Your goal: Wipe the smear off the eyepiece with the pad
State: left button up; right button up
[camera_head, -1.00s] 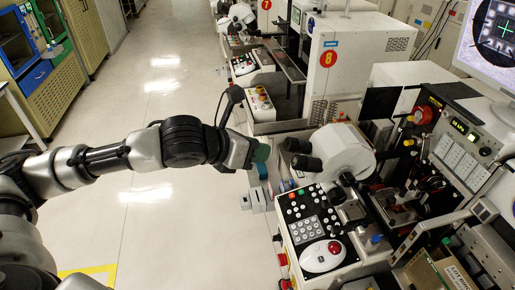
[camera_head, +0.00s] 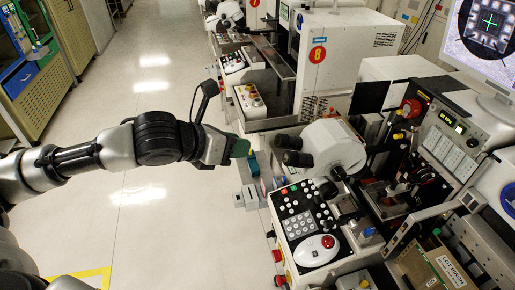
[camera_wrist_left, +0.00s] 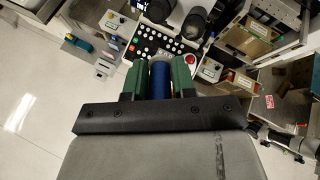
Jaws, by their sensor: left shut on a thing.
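The microscope (camera_head: 333,146) has two black eyepieces, an upper one (camera_head: 288,141) and a lower one (camera_head: 297,159), facing left. They also show at the top of the left wrist view (camera_wrist_left: 194,22). I cannot make out a smear on either. My left gripper (camera_head: 240,149) is to the left of the eyepieces, apart from them. In the left wrist view its green fingers (camera_wrist_left: 159,77) are shut on a blue cylinder with a paler end, seemingly the pad (camera_wrist_left: 160,80). The fingers hide the pad in the head view. My right gripper is not in view.
Below the eyepieces is a control panel (camera_head: 300,205) with buttons and a white mouse-like device with a red button (camera_head: 316,250). A teal and yellow object (camera_wrist_left: 82,44) lies left of the panel. An open box (camera_head: 432,268) is at lower right.

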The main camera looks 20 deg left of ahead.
aim_at(289, 163)
pick_arm(q)
jog(key=w+d+f, duration=0.2)
jog(key=w+d, duration=0.1)
jog(key=d, duration=0.2)
jog(key=shift+w+d+f, duration=0.3)
jog(key=shift+w+f, duration=0.05)
jog(key=shift+f, duration=0.05)
jog(key=shift+w+d+f, duration=0.3)
jog(key=shift+w+d, duration=0.1)
jog(key=shift+d, duration=0.15)
dwell(0.8)
jog(key=shift+s+d, duration=0.55)
jog(key=shift+s, duration=0.3)
jog(key=shift+s+d, duration=0.55)
jog(key=shift+s, duration=0.3)
jog(key=shift+w+a, duration=0.55)
jog(key=shift+w, duration=0.35)
jog(key=shift+w+a, duration=0.55)
jog(key=shift+w, duration=0.3)
jog(key=shift+s+a+r, duration=0.4)
jog(key=shift+s+a, duration=0.15)
jog(key=shift+a, duration=0.2)
jog(key=shift+s+a+r, duration=0.35)
jog(key=shift+s+a, duration=0.15)
jog(key=shift+a, duration=0.3)
jog(key=shift+s+a+r, duration=0.4)
jog(key=shift+s+a, duration=0.15)
jog(key=shift+a, duration=0.2)
